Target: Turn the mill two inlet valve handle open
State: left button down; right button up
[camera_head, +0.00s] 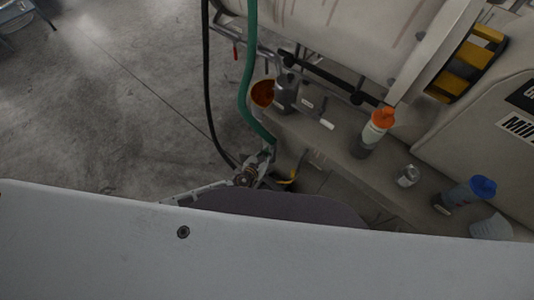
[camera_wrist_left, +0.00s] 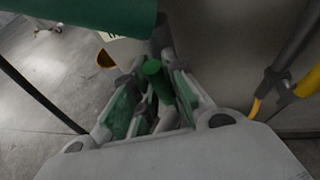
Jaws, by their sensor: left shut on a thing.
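In the left wrist view, my left gripper (camera_wrist_left: 158,68) has its two green-padded fingers on either side of a green, rounded handle (camera_wrist_left: 153,70) and is shut on it. I take this handle to be the inlet valve handle; its lower end and the valve body are mostly hidden by the fingers. That arm covers the bottom of the view and hides most of the grip. My right gripper is not in view.
The bench (camera_head: 335,150) holds an orange-capped bottle (camera_head: 373,132), a blue-capped bottle (camera_head: 465,194), a small metal can (camera_head: 408,176) and an orange-brown bowl (camera_head: 262,93). Open floor lies left.

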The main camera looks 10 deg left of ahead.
pick_arm(q)
jog(key=c, duration=1.4)
grip_release()
jog(key=shift+c, duration=0.2)
jog(key=v, duration=1.2)
jog(key=shift+n, duration=0.3)
